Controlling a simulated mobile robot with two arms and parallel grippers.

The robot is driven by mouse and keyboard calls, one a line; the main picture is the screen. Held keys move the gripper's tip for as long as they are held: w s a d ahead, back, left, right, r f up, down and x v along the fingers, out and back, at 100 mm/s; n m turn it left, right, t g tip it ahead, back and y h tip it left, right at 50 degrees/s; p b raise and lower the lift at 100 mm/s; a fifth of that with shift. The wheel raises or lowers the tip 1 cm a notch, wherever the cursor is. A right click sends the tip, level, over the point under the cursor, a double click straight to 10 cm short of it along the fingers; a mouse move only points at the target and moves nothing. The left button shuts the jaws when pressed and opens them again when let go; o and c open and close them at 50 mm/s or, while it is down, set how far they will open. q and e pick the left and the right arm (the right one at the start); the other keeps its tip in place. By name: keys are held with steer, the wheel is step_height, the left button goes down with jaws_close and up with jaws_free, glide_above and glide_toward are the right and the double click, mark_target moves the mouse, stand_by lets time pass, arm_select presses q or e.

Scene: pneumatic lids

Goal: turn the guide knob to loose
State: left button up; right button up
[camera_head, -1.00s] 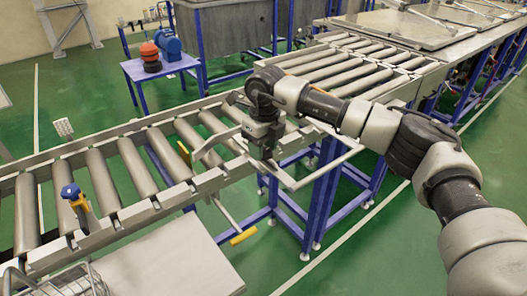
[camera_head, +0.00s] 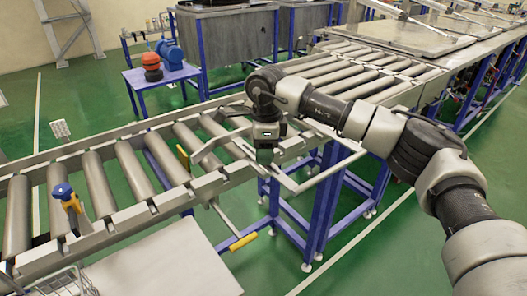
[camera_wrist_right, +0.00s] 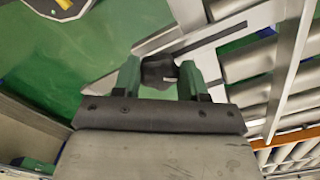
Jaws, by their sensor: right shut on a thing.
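The guide knob is a dark, lobed knob (camera_wrist_right: 158,70) between the two green fingers of my right gripper (camera_wrist_right: 160,80) in the right wrist view. The fingers are shut on its sides. A pale metal bracket and rail lie just beyond it. In the head view my right gripper (camera_head: 265,152) points down at the near edge of the roller conveyor (camera_head: 150,215), and the knob is hidden behind it. My left gripper is not in view.
A blue-topped knob (camera_head: 62,191) with a yellow part stands on the conveyor's near left rail. A yellow-handled lever (camera_head: 243,242) hangs below the rail. A blue table (camera_head: 150,77) with pumps stands behind. Green floor lies open at the lower right.

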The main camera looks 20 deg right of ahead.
steer(key=shift+r+n, duration=0.15)
steer(key=shift+n, duration=0.35)
steer(key=o, duration=0.9)
steer(key=r, duration=0.7)
steer(key=r+b, duration=0.1)
steer(key=r, duration=0.2)
steer(key=shift+d+r, duration=0.3)
steer(key=shift+f, duration=0.1)
